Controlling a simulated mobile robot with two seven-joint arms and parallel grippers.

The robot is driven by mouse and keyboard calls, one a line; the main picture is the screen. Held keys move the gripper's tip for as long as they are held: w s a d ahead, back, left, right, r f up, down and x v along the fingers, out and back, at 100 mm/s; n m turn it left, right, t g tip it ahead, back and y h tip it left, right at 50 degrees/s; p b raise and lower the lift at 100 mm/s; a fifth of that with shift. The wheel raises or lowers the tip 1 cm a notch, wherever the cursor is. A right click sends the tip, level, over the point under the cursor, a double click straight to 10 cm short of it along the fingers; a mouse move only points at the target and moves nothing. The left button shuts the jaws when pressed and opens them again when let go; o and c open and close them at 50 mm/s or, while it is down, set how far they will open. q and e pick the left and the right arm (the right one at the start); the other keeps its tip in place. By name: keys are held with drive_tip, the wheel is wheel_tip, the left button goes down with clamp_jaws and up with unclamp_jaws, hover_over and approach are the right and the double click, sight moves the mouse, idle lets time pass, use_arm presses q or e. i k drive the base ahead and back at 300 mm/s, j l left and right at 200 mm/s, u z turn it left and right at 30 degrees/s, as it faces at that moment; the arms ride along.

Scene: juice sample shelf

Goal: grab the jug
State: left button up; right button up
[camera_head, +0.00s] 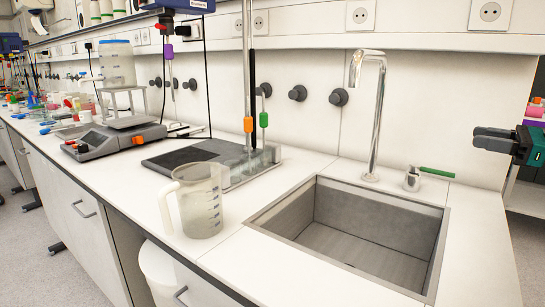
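The jug (201,203) is a translucent measuring jug with blue volume marks. It stands upright on the white bench top, left of the sink, with its handle pointing left. It looks empty. My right gripper (480,138) shows at the right edge, dark with a teal body, right of the tap and well apart from the jug. Its fingers point left and nothing shows between them; their opening is unclear from this angle. My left gripper is out of view.
A sink (372,235) with a tall tap (377,110) and green-handled valve (430,172) lies right of the jug. A stand base (250,170) with glassware is behind it. Bench front is clear.

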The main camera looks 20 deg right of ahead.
sight(196, 186)
drive_tip(key=k+j, duration=0.15)
drive_tip(key=j, duration=0.25)
drive_tip(key=k+j, duration=0.15)
drive_tip(key=j, duration=0.2)
drive_tip(key=k+j, duration=0.15)
drive_tip(key=j, duration=0.25)
drive_tip(key=k+j, duration=0.15)
drive_tip(key=j, duration=0.25)
drive_tip(key=k+j, duration=0.15)
drive_tip(key=j, duration=0.25)
